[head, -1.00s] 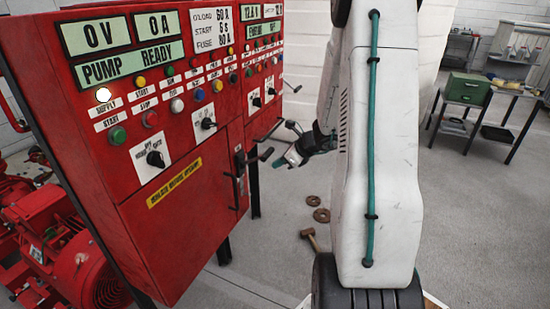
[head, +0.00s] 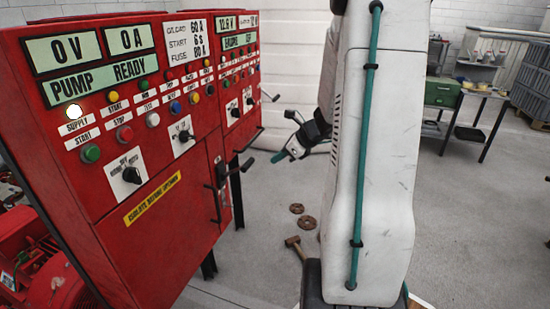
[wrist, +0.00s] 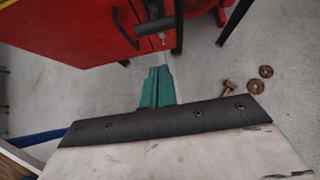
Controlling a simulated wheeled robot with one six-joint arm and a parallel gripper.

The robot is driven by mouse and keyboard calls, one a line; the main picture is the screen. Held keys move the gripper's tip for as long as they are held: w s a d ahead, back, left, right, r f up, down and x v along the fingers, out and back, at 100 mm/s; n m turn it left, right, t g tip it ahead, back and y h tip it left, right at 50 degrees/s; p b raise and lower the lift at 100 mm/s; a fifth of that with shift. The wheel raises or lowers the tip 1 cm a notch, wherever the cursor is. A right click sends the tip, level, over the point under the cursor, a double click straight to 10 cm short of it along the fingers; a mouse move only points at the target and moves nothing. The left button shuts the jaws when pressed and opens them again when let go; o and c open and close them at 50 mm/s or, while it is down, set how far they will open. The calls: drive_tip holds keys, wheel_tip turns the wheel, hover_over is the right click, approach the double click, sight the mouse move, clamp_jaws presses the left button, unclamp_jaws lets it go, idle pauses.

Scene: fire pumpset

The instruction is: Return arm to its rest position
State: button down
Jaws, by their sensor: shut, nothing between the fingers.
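My gripper (head: 284,157) shows in the head view just right of the red pump control panel (head: 150,236), clear of it and partly hidden behind my white arm. In the wrist view my green gripper fingers (wrist: 157,87) are together with nothing between them. They point toward the lower part of the red cabinet (wrist: 90,25) and its black handle (wrist: 155,25). The panel displays read 0 V, 0 A and PUMP READY, and a white lamp (head: 74,112) is lit.
A table (head: 474,110) with a green drawer box (head: 442,92) stands at the back right. A red motor (head: 45,275) is at the lower left.

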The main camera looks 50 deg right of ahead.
idle(0.3)
drive_tip(key=s+a+r+n+g+h, duration=0.1)
drive_tip(key=s+a+r+n+g, duration=0.1)
drive_tip(key=s+a+r+n, duration=0.2)
drive_tip(key=s+a+r+n+g+h, duration=0.1)
drive_tip(key=s+a+r+n, duration=0.4)
drive_tip(key=s+a+n, duration=0.5)
drive_tip(key=s+a+r+n+g+h, duration=0.1)
drive_tip(key=s+a+r+n+g, duration=0.3)
drive_tip(key=a+n, duration=1.2)
drive_tip(key=shift+s+a+r+n+h, duration=0.3)
drive_tip(key=shift+s+n, duration=0.5)
drive_tip(key=shift+s, duration=0.8)
